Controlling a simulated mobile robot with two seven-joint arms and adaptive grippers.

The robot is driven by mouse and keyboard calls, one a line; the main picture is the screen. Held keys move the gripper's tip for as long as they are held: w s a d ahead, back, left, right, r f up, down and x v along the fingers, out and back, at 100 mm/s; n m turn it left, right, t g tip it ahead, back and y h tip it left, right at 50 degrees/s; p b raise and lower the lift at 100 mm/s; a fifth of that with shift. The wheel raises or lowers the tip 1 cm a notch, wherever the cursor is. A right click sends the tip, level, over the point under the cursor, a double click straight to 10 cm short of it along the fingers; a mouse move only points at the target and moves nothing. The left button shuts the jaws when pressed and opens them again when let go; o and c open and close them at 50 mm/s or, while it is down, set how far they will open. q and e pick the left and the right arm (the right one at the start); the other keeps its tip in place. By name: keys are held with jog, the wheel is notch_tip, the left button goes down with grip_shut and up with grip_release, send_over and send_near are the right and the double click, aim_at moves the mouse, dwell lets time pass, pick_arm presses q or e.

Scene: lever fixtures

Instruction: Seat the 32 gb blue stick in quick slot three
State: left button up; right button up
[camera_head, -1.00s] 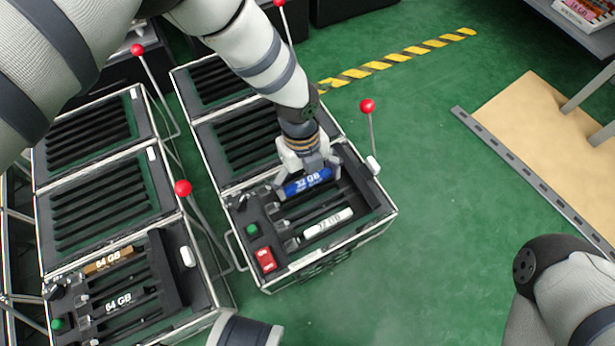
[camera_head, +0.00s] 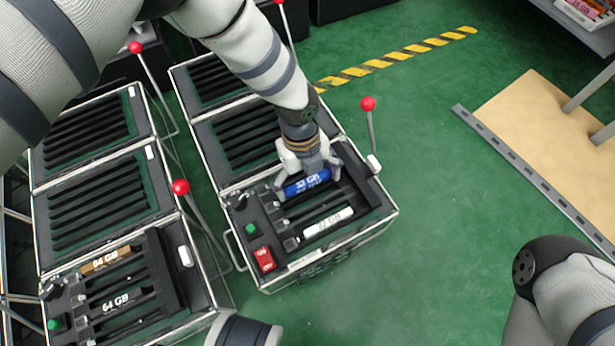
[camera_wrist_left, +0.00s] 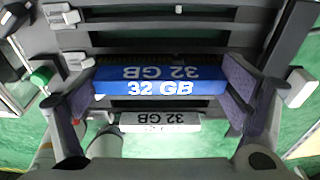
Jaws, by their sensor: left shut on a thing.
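The blue 32 GB stick (camera_head: 306,184) is held by my left gripper (camera_head: 308,181), low over the slots at the front of the right-hand case (camera_head: 330,262). In the left wrist view the blue stick (camera_wrist_left: 160,80) lies lengthwise between both fingers, its 32 GB label facing the camera. I cannot tell how deep it sits or which numbered slot it is over. A white 32 GB stick (camera_head: 328,222) sits in a slot nearer the front of the same case; it also shows in the wrist view (camera_wrist_left: 160,121). My right gripper is not in view.
A red switch (camera_head: 263,259) and a green button (camera_head: 250,229) are at the case's left front. A red-knobbed lever (camera_head: 368,104) stands at its right side. Green floor to the right is open.

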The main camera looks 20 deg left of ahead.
pick_arm(q)
jog(key=shift+f+b, duration=0.6)
jog(key=shift+f, duration=0.5)
jog(key=o, duration=0.8)
jog(key=shift+o, duration=0.2)
jog(key=shift+r, duration=0.15)
notch_tip(320, 180, up, 12)
jog(key=w+a, duration=0.1)
jog(key=shift+a, duration=0.15)
jog(key=shift+w, duration=0.1)
